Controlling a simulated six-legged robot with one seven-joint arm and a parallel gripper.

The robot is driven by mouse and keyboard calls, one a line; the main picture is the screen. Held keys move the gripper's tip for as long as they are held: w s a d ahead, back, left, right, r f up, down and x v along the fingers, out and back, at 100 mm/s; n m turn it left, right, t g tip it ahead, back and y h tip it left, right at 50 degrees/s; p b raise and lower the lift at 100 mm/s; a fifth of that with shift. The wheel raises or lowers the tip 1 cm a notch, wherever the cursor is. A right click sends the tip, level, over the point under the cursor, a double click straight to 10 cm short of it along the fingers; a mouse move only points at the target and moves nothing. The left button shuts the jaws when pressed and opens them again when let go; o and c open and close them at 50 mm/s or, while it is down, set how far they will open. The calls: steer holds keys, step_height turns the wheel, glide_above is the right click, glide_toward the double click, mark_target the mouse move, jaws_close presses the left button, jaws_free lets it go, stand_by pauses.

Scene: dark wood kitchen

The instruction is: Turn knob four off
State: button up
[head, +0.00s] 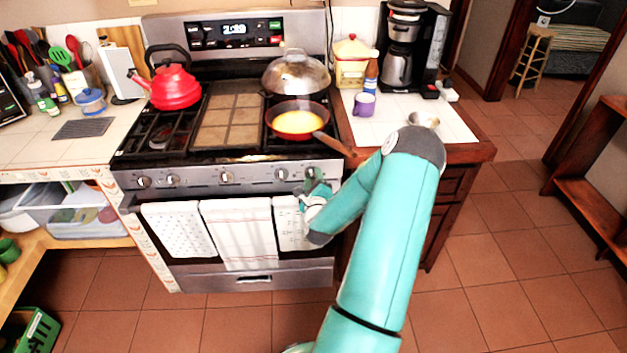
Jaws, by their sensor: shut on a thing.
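The stove (225,180) has several round silver knobs in a row along its front panel. My gripper (313,182) is at the right end of this row, in front of the rightmost knob (312,172), and is shut on it. My gripper covers part of that knob, so its turn angle cannot be read. The knob just left of it (281,174) is clear of my gripper. The pan (298,121) with yellow food sits on the front right burner, above the rightmost knob. No flame can be made out.
The pan's wooden handle (334,144) sticks out over the stove's front right edge, above my gripper. Towels (238,232) hang on the oven handle below. A domed lid (295,74) and a red kettle (175,84) stand on the stove. A purple mug (364,105) is on the right counter.

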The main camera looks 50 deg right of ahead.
steer(key=shift+a+m, duration=0.1)
steer(key=shift+m, duration=0.6)
steer(key=o, duration=1)
steer(key=v, duration=1.3)
steer(key=shift+s+a, duration=0.3)
